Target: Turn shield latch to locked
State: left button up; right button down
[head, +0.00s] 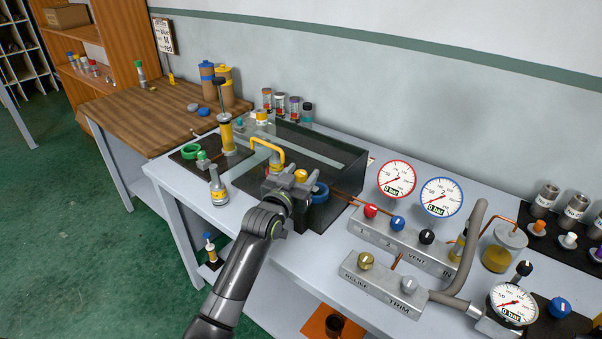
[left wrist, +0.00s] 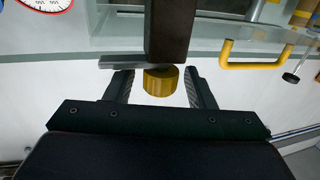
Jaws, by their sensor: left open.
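A yellow knob (head: 300,176) stands at the front edge of the clear-lidded tray, right at my left gripper (head: 286,180); I take it for the shield latch. In the left wrist view the knob (left wrist: 160,82) sits between the two open fingers (left wrist: 158,90), with gaps on both sides. A dark bar (left wrist: 170,30) runs over the knob and hides part of it. The clear shield (head: 300,148) lies over the dark tray, with a yellow bar handle (head: 268,146) at its left. The latch's exact position cannot be read. My right gripper is not in view.
A blue ring (head: 320,193) lies just right of the gripper. A valve block (head: 400,238) with gauges (head: 397,178) stands farther right. A yellow pump-like post (head: 226,134) and a small flask (head: 218,187) stand to the left. The table's front edge is under my arm.

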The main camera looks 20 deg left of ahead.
pick_arm(q)
jog(key=shift+w, duration=0.1)
jog(key=shift+c, duration=0.7)
jog(key=c, duration=0.8)
